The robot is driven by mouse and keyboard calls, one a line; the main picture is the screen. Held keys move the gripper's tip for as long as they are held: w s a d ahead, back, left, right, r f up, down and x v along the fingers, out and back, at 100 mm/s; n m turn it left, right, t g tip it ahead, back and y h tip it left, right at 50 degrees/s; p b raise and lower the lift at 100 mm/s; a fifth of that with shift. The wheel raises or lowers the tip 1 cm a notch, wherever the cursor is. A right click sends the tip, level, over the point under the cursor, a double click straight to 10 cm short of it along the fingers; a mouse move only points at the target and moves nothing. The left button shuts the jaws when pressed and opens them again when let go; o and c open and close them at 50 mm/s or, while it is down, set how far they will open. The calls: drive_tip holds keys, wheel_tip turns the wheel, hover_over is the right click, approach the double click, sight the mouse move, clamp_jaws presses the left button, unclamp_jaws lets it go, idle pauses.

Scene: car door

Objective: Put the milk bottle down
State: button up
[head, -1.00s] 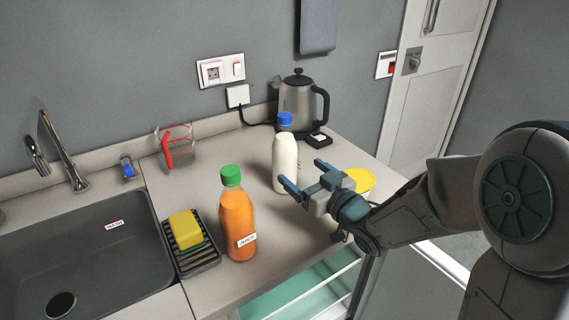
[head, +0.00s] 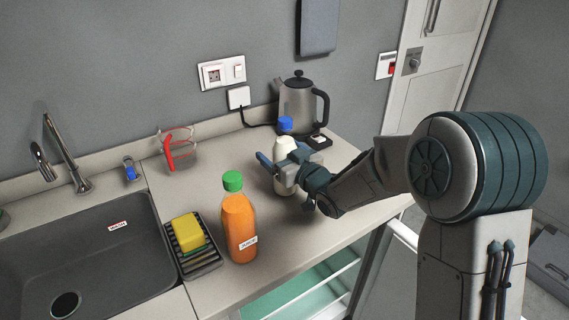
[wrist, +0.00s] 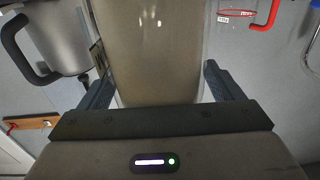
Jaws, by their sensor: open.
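The milk bottle (head: 285,149) is white with a blue cap and stands upright on the counter (head: 200,190), in front of the kettle. My gripper (head: 283,158) is open, with its fingers on either side of the bottle's body. In the wrist view, the bottle (wrist: 155,50) fills the space between the two fingers (wrist: 160,88). I cannot tell whether either finger touches it. My gripper hides part of the bottle's right side in the head view.
A kettle (head: 298,100) stands close behind the bottle. An orange juice bottle (head: 239,222) is to the front left, beside a rack with a yellow sponge (head: 188,230). A red-handled cup (head: 172,150) is at the back. The sink (head: 80,245) is at the left.

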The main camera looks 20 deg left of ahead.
drive_tip(key=c, duration=1.4)
drive_tip(key=shift+r, duration=0.1)
drive_tip(key=shift+c, duration=1.2)
drive_tip(key=shift+r, duration=0.1)
